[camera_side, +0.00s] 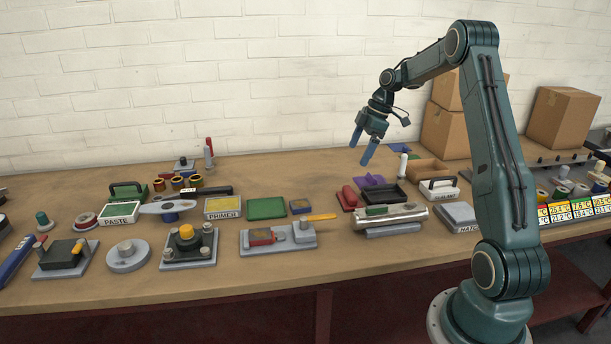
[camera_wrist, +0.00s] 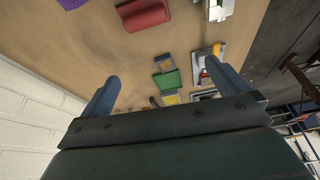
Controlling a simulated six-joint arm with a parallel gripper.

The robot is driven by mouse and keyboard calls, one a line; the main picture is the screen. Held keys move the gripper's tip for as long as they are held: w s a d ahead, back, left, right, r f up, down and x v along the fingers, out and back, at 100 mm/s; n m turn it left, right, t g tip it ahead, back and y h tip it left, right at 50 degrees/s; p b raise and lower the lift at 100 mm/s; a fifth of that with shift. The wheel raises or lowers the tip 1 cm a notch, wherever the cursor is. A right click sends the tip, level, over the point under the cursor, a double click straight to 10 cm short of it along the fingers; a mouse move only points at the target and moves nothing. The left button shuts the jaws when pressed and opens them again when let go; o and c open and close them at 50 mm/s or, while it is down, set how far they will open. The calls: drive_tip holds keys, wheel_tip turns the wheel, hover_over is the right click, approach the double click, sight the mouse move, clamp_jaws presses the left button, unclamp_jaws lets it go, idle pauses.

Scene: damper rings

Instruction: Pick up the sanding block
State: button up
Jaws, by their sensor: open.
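No label marks the sanding block, so I cannot be sure which thing it is. One candidate is a small block with a tan top and blue-grey sides (camera_side: 300,206), lying to the right of a green pad; it also shows small in the wrist view (camera_wrist: 164,59). Another is a red block with a rounded top (camera_side: 349,197), left of a black tray; in the wrist view a red block (camera_wrist: 142,14) shows at the top edge. My gripper (camera_side: 363,146) is open and empty, high above the back of the bench. Its two blue fingers show wide apart in the wrist view (camera_wrist: 162,76).
A green pad (camera_side: 266,208), a PRIMER box (camera_side: 223,208) and a tool with an orange handle (camera_side: 319,217) lie near the tan-topped block. A black tray (camera_side: 384,194) and a purple piece (camera_side: 370,181) lie near the red block. Cardboard boxes (camera_side: 445,132) stand at the back right.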

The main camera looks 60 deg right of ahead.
sight(351, 191)
drive_tip(key=shift+n, duration=0.4)
drive_tip(key=d+f, duration=0.2)
drive_tip(key=s+d+f, duration=0.1)
drive_tip(key=d+f, duration=0.1)
drive_tip(key=shift+s+d, duration=0.15)
drive_tip(key=shift+x, duration=4.25)
drive_tip(key=shift+a+x, duration=0.2)
drive_tip(key=shift+x, duration=2.45)
drive_tip(key=shift+r, duration=0.15)
drive_tip(key=c, duration=0.7)
